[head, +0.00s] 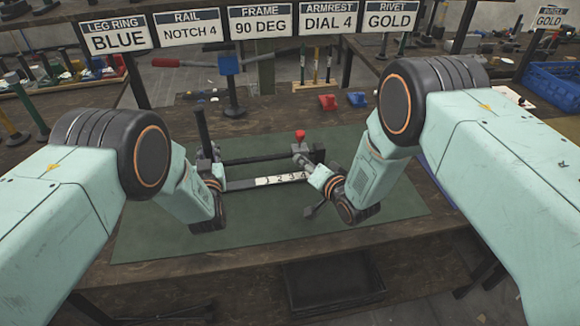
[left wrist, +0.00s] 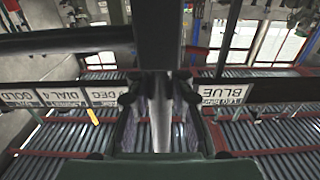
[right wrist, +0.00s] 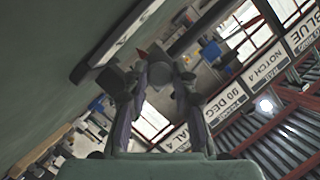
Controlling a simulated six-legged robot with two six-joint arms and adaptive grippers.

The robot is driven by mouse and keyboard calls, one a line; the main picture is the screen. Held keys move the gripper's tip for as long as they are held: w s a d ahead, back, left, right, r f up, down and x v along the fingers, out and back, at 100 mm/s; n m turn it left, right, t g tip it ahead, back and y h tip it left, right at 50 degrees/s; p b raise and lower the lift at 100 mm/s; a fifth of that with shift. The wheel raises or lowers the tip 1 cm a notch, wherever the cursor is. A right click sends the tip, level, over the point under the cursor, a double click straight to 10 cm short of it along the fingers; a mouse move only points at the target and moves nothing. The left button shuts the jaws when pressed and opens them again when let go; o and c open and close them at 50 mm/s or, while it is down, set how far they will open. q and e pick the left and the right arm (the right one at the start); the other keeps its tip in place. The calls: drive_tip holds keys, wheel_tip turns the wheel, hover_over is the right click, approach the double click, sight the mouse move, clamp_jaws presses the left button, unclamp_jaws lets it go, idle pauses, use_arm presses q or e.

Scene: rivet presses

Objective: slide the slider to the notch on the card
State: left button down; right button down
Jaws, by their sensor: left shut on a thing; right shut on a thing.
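The card reading "RAIL NOTCH 4" (head: 188,29) hangs at the back. My left gripper (head: 217,176) is shut on the frame's left end, by a dark upright post (head: 203,132).
The green mat (head: 400,205) is clear around the frame. Red and blue blocks (head: 328,102) sit behind it. A blue hammer-like tool (head: 230,80) stands at the back, and a blue crate (head: 552,88) is at the far right.

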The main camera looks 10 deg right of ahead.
drive_tip(key=shift+d, duration=0.5)
drive_tip(key=c, duration=1.1)
unclamp_jaws()
drive_tip(key=shift+o, duration=0.2)
drive_tip(key=v, duration=1.2)
drive_tip(key=shift+a, duration=0.1)
